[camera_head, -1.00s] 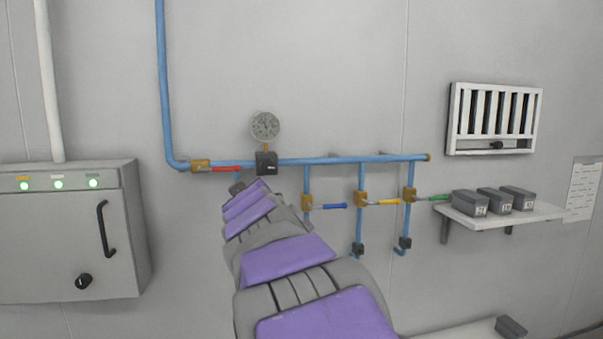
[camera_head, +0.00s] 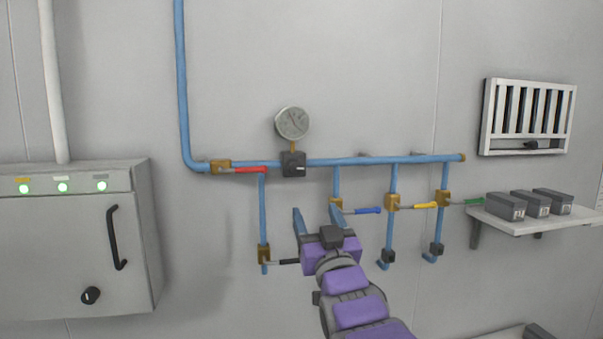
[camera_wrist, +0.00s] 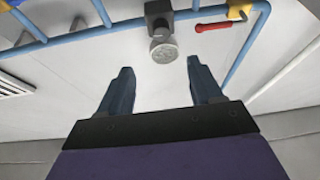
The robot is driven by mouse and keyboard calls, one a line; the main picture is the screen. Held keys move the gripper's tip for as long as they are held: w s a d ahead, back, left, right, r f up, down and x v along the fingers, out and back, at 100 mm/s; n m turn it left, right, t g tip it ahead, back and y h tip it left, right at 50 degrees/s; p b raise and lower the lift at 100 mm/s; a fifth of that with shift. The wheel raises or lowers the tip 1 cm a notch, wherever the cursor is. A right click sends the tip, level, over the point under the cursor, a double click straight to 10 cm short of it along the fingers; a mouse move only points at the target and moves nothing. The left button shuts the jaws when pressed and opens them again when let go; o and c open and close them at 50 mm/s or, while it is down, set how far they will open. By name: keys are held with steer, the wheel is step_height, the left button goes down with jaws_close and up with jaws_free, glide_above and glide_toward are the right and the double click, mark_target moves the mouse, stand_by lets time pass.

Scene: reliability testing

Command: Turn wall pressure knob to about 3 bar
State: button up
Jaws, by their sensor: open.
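The round pressure gauge (camera_head: 292,123) stands above the blue pipe on the wall; its reading is too small to tell. Below it, on the pipe, is a dark block (camera_head: 293,164) with a small pale label, apparently the pressure knob. In the upside-down wrist view, the dark block (camera_wrist: 158,14) is at the top centre and the gauge (camera_wrist: 163,51) just below it. My gripper (camera_head: 317,210) is open and empty, its blue fingers pointing up, a little below the block in the head view. In the wrist view, the gauge lies between my gripper's fingertips (camera_wrist: 160,66), with no contact visible.
Red (camera_head: 243,170), blue (camera_head: 362,211), yellow (camera_head: 418,205) and green (camera_head: 467,201) valve handles sit along the blue pipes (camera_head: 375,160). A grey cabinet (camera_head: 60,245) is at left. A shelf (camera_head: 515,221) with grey boxes is at right. The wall above the gauge is clear.

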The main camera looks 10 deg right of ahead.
mark_target(298, 171)
steer(key=p+x, duration=0.2)
steer(key=x, duration=1.2)
steer(key=shift+w+a+f, duration=0.1)
steer(key=shift+f, duration=0.05)
steer(key=shift+w+r, duration=0.25)
steer(key=shift+w, duration=0.35)
steer(key=shift+a, duration=0.1)
steer(key=c, duration=1.1)
steer(key=shift+o, duration=0.2)
steer(key=shift+n+y+b, duration=0.4)
steer(key=shift+n, duration=0.3)
steer(key=n+y, duration=0.1)
steer(key=n, duration=0.2)
steer(key=shift+n+g+y, duration=0.3)
steer(key=shift+y, duration=0.1)
